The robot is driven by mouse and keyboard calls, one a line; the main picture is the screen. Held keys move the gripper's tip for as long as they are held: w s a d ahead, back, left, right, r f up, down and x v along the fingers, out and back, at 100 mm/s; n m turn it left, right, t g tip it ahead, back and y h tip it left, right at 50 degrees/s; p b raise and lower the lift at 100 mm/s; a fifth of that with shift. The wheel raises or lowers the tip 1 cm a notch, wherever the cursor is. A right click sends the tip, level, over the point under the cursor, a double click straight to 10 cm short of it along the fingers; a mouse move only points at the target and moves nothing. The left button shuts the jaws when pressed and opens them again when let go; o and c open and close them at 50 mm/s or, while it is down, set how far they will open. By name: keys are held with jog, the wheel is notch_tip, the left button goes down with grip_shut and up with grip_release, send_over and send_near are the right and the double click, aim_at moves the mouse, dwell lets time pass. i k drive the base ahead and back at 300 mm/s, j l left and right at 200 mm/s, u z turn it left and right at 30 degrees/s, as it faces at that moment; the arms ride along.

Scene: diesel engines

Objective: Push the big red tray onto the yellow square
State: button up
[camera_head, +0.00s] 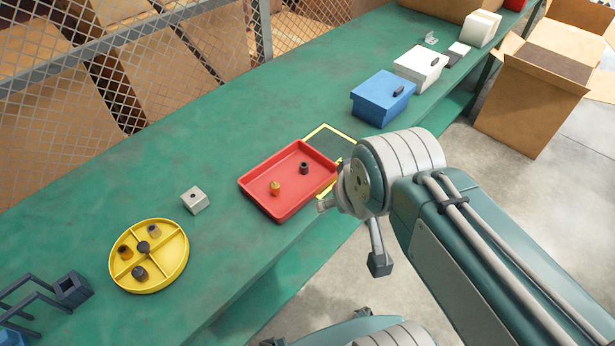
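The big red tray (256,184) lies flat on the green bench, with a brass-coloured piece (275,188) and a dark round piece (303,168) inside. The yellow square (322,128) is an outline on the bench. Its far corner and part of its right side show beyond the tray. The tray's right end overlaps it, while the tray's left part lies outside it. My gripper (379,264) hangs at the bench's front edge, right of the tray. My wrist hides part of the square. Whether the gripper touches the tray, and its finger opening, are unclear.
A blue box (382,98) and a white box (420,68) stand right of the square. A grey block (195,200) and a round yellow divided tray (176,262) lie to the left. A mesh fence (130,60) runs behind the bench. Open cardboard boxes (530,95) stand at the right.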

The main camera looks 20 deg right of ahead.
aim_at(297, 190)
jog(key=i+l+u, duration=0.15)
jog(key=l, duration=0.2)
jog(key=i+l+u, duration=0.15)
jog(key=l, duration=0.25)
jog(key=i+l+u, duration=0.15)
jog(key=l, duration=0.25)
jog(key=i, duration=0.1)
